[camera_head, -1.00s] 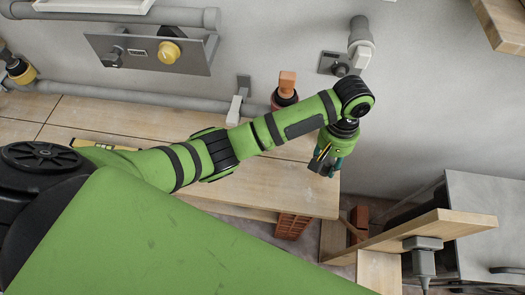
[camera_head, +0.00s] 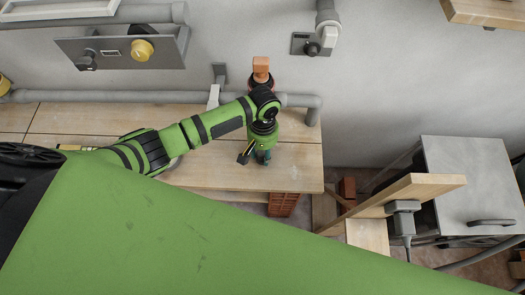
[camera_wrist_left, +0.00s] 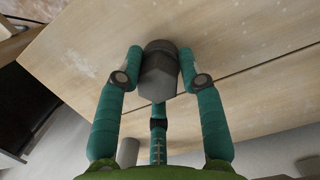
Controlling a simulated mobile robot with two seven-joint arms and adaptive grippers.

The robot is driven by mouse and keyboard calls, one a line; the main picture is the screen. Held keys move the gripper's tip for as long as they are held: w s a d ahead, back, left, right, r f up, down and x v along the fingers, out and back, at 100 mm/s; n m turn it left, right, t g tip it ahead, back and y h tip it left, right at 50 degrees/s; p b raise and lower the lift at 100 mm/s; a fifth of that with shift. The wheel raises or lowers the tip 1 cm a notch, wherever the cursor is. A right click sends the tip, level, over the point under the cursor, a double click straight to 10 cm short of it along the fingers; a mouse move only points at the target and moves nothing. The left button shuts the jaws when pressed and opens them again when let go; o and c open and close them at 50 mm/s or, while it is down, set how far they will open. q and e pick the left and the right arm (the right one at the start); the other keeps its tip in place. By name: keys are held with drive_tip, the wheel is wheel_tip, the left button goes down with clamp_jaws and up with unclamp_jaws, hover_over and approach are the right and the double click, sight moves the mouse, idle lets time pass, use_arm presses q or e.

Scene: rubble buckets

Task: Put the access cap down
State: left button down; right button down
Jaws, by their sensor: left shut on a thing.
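The access cap (camera_wrist_left: 158,75) is a dark grey piece with a hexagonal end. In the left wrist view it sits between the teal fingers of my left gripper (camera_wrist_left: 161,62), which is shut on it. Bench wood lies behind the cap; I cannot tell whether the cap touches it. In the head view my left gripper (camera_head: 262,155) points down over the right part of the wooden bench (camera_head: 215,172). The cap itself cannot be made out there. My right gripper is not in view.
A grey pipe (camera_head: 300,101) runs along the wall behind the bench. A bottle-like thing with an orange block on top (camera_head: 261,66) stands behind my wrist. A wall panel has a yellow knob (camera_head: 142,50). Right of the bench are a wooden plank (camera_head: 400,200) and grey cabinet (camera_head: 470,185).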

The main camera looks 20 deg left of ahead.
use_arm(q)
drive_tip(key=shift+f, duration=0.45)
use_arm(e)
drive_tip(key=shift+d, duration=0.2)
use_arm(q)
drive_tip(key=c, duration=0.8)
unclamp_jaws()
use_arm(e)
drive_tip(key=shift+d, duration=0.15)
use_arm(q)
drive_tip(key=r, duration=0.4)
drive_tip(key=w+r, duration=0.1)
drive_tip(key=r, duration=0.3)
drive_tip(key=w+r, duration=0.1)
drive_tip(key=r, duration=0.3)
drive_tip(key=shift+a, duration=0.15)
drive_tip(key=shift+s, duration=0.1)
